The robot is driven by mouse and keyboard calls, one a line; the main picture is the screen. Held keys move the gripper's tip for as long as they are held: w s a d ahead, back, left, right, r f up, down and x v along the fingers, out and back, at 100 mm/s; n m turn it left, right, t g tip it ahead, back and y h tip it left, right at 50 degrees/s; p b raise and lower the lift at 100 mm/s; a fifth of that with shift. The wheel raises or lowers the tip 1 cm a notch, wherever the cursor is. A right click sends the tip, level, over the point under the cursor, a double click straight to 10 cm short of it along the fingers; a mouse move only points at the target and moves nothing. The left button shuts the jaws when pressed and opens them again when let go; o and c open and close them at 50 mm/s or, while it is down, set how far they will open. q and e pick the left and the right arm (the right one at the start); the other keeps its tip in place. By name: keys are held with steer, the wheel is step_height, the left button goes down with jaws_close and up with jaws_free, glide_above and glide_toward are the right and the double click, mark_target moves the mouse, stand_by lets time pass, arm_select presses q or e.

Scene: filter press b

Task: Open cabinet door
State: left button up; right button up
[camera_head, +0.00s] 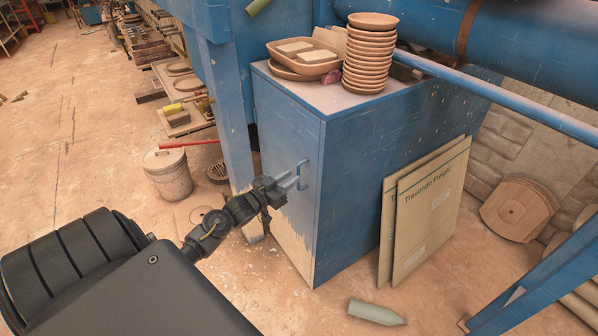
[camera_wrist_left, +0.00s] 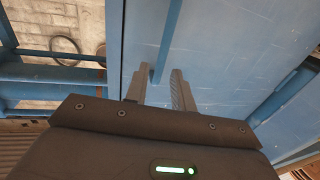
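The blue cabinet (camera_head: 395,135) stands in the middle of the head view, and its door (camera_head: 285,130) looks closed. A blue bar handle (camera_head: 303,174) is on the door near its right edge; it also shows in the left wrist view (camera_wrist_left: 168,42). My left gripper (camera_head: 289,184) is at the handle, with its fingers pointing at the door. In the left wrist view the two fingers (camera_wrist_left: 159,88) are apart, and the lower part of the handle shows between them. I cannot tell whether they touch it. My right gripper is not in view.
Stacked clay bowls (camera_head: 370,55) and a tray (camera_head: 303,57) stand on the cabinet top. Flat cardboard (camera_head: 430,205) leans on its right side. A bottle (camera_head: 376,312) lies on the floor in front. A lidded bucket (camera_head: 168,175) and blue post (camera_head: 222,100) are to the left.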

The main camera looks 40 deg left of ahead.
mark_target(299, 188)
arm_select(q)
steer(key=shift+w+d, duration=0.2)
steer(key=shift+w, duration=2)
jaws_close()
steer(key=shift+d, duration=0.1)
